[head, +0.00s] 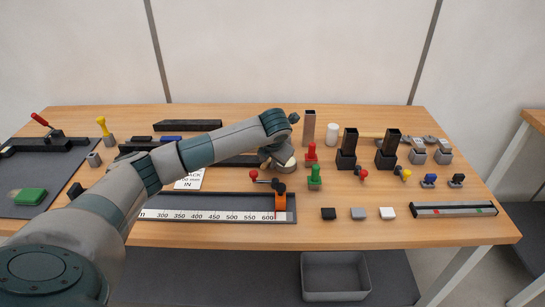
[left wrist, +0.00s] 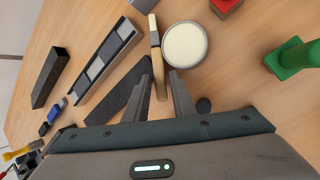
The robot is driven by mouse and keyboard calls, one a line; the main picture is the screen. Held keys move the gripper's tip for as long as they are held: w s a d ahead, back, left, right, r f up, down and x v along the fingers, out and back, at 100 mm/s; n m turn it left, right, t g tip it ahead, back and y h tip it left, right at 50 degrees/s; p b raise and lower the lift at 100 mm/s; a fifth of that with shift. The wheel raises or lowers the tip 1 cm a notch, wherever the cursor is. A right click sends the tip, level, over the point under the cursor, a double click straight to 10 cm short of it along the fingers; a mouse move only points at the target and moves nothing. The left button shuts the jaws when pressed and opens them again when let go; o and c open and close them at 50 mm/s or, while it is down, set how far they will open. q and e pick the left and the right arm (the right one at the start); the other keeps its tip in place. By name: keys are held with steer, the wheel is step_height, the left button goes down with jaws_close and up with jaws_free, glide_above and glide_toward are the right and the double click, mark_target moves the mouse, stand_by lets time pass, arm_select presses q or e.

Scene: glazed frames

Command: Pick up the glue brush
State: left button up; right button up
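The glue brush (left wrist: 158,72) shows in the left wrist view with a pale wooden handle, a metal band and a light tip. It lies beside a round pot with cream contents (left wrist: 185,45), whose pale top also shows in the head view (head: 291,163). My left gripper (left wrist: 160,74) is open, with one finger on each side of the brush handle and visible gaps between. Whether the fingers are level with the handle or above it, I cannot tell. In the head view my left gripper (head: 273,158) is low over the table, and the brush is hidden. My right gripper is not in view.
Red (head: 311,154) and green (head: 315,178) knobbed pieces stand close to the right of my left gripper. A dark tray with a ruler (head: 215,202) lies in front. Dark bars (head: 188,125) lie behind. Black holders, small blocks and knobs fill the right side.

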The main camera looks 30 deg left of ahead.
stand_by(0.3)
arm_select(q)
jaws_close()
steer(key=shift+r, duration=0.2)
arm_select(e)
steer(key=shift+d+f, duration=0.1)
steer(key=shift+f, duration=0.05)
